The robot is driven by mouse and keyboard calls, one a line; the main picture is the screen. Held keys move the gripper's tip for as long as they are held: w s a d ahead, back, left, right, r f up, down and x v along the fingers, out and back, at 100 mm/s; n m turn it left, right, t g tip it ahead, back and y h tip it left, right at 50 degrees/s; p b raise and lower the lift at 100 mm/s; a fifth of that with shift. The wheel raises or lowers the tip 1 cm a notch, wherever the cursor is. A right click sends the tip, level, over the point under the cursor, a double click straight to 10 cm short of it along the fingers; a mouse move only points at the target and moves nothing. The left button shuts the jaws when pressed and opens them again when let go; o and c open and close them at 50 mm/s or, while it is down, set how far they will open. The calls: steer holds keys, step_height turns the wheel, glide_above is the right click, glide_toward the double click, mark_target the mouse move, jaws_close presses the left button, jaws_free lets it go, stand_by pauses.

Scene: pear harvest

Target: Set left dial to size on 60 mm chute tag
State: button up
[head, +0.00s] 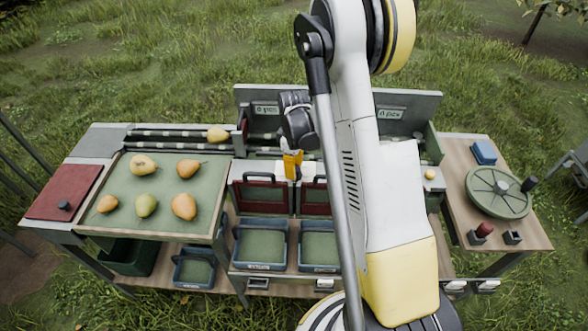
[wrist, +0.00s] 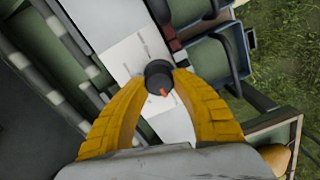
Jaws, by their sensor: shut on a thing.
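My gripper (head: 292,165) reaches down onto the middle of the sorting bench. In the wrist view its two yellow fingers (wrist: 160,82) are shut on a dark round dial (wrist: 158,69) with an orange pointer mark. The dial stands on a white panel (wrist: 122,50) with faint printed lines, too small to read. In the head view the dial is hidden by the gripper. Small pale tags, one at the left chute (head: 257,284) and one beside it (head: 324,284), sit on the bench's front edge; their sizes cannot be read.
Several pears (head: 184,206) lie on the green tray (head: 120,185) at the left. One pear (head: 217,135) is on the rollers behind. Blue-rimmed bins (head: 259,267) stand below the dials' panel. A green turntable (head: 498,193) is at the right. My arm hides the bench's right middle.

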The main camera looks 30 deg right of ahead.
steer(key=shift+f, duration=0.1)
steer(key=m+b, duration=0.3)
steer(key=m, duration=0.3)
steer(key=shift+d, duration=0.1)
steer(key=m+b, duration=0.1)
steer(key=m, duration=0.4)
steer(key=shift+b, duration=0.4)
steer(key=shift+d+m, duration=0.1)
steer(key=shift+m, duration=0.2)
steer(key=o, duration=1.2)
